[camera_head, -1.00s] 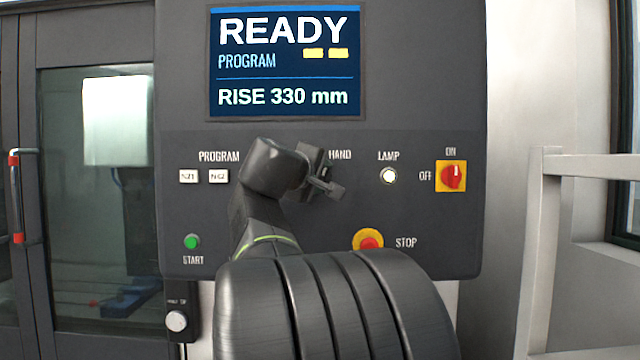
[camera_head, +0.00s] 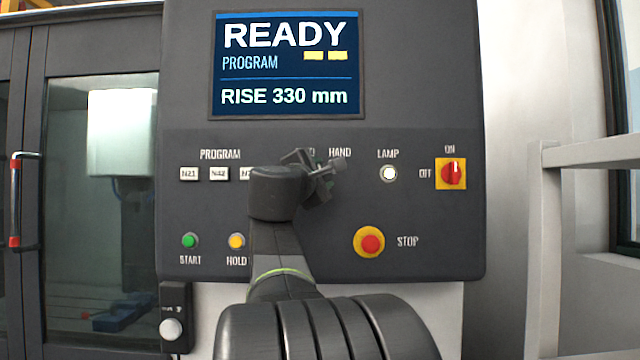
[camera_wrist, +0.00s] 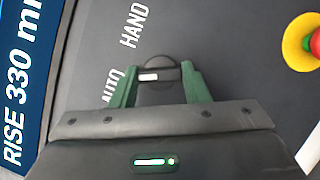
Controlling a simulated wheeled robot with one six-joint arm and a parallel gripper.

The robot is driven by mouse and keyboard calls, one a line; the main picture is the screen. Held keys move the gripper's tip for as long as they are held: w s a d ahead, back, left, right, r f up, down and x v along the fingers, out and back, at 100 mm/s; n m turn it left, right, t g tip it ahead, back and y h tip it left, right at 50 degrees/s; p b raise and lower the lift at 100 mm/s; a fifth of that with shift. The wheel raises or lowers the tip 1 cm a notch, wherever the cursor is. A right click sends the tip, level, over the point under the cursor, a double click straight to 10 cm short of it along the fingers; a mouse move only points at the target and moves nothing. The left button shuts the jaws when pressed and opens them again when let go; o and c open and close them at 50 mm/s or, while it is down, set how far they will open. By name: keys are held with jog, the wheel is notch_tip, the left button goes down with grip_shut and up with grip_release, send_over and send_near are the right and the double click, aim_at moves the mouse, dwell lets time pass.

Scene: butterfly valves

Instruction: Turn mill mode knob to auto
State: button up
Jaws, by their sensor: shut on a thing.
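The mode knob (camera_wrist: 158,66) is round and dark, with a white mark on its face, on the grey panel. In the wrist view the mark points left, roughly toward the AUTO label (camera_wrist: 113,85). The HAND label (camera_wrist: 135,25) is above and left of the knob. My gripper (camera_wrist: 158,84) is shut on the knob, with a green finger on either side. In the head view my gripper (camera_head: 325,178) is at the panel below the HAND label (camera_head: 340,153). My arm hides the knob and most of AUTO there.
The screen (camera_head: 288,65) above reads READY. The red stop button (camera_head: 370,242) on its yellow ring is below right. The lamp button (camera_head: 389,174) and red on/off switch (camera_head: 451,174) are to the right. Green start (camera_head: 190,241) and yellow hold (camera_head: 237,241) buttons are left of my arm.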

jog(key=shift+f+n, duration=0.1)
jog(key=shift+n, duration=0.4)
jog(key=o, duration=1)
jog(key=shift+s, duration=0.1)
jog(key=b+v, duration=0.2)
jog(key=v, duration=1.1)
jog(key=shift+s+f+b, duration=0.2)
jog(key=shift+s+b, duration=0.1)
jog(key=shift+b, duration=0.1)
jog(key=p+x, duration=0.1)
jog(key=x, duration=0.6)
jog(key=p+x, duration=0.1)
jog(key=x, duration=0.5)
jog(key=shift+w+r, duration=0.3)
jog(key=shift+w, duration=0.1)
